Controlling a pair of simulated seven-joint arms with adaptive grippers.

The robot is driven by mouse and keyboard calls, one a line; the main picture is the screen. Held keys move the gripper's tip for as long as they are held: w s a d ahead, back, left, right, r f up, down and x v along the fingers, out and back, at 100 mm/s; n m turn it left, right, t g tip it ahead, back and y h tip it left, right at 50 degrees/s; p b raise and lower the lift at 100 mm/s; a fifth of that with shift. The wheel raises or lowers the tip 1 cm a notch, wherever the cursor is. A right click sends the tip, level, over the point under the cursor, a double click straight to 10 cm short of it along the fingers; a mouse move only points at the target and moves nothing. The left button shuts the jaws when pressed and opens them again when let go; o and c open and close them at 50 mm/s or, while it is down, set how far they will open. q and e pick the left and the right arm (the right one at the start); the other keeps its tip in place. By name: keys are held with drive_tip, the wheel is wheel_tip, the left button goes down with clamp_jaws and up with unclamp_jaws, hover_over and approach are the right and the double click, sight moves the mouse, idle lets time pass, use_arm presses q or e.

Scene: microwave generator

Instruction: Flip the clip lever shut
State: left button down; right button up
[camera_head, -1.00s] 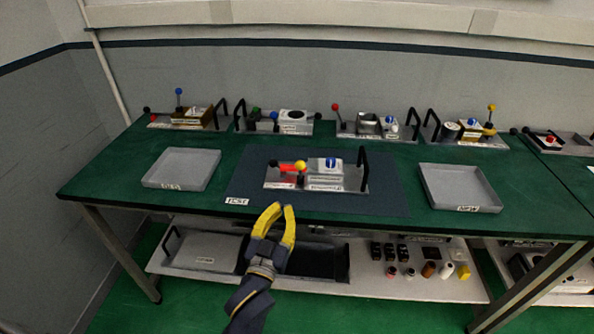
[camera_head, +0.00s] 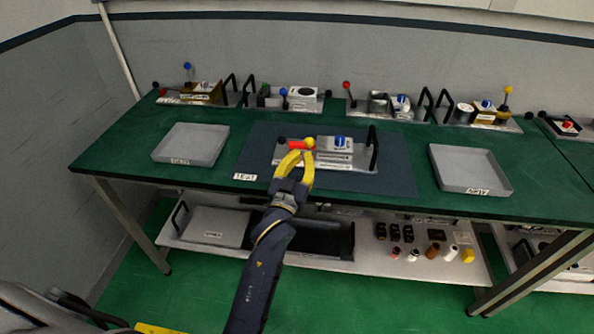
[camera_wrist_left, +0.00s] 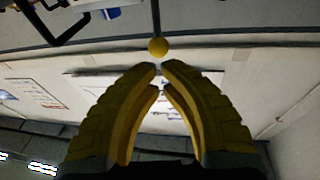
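The unit (camera_head: 340,160) on the dark mat (camera_head: 395,183) has a red lever part (camera_head: 297,144) with a yellow ball (camera_head: 310,143) and a black knob (camera_head: 282,140) at its left. It also has a block with a blue knob (camera_head: 340,141) and a black handle (camera_head: 373,148). My left gripper (camera_head: 299,156) is at the front left of this unit, its yellow fingers narrowly apart and empty. In the left wrist view the yellow ball (camera_wrist_left: 157,47) is just beyond the fingertips (camera_wrist_left: 159,66). Whether they touch it is unclear. My right gripper is not in view.
Empty grey trays stand left (camera_head: 192,144) and right (camera_head: 468,168) of the mat. Several similar units line the back of the green table (camera_head: 230,200). A lower shelf (camera_head: 370,280) holds bins and small bottles. The mat right of the unit is clear.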

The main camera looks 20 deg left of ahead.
sight(306, 145)
use_arm(q)
drive_tip(key=shift+w+r, duration=0.2)
drive_tip(key=shift+w, duration=0.8)
drive_tip(key=shift+w+r, duration=0.2)
drive_tip(key=shift+w, duration=0.75)
drive_tip(key=shift+a+r, duration=0.1)
drive_tip(key=shift+r, duration=0.05)
drive_tip(key=shift+w+g, duration=0.25)
drive_tip(key=shift+g, duration=0.05)
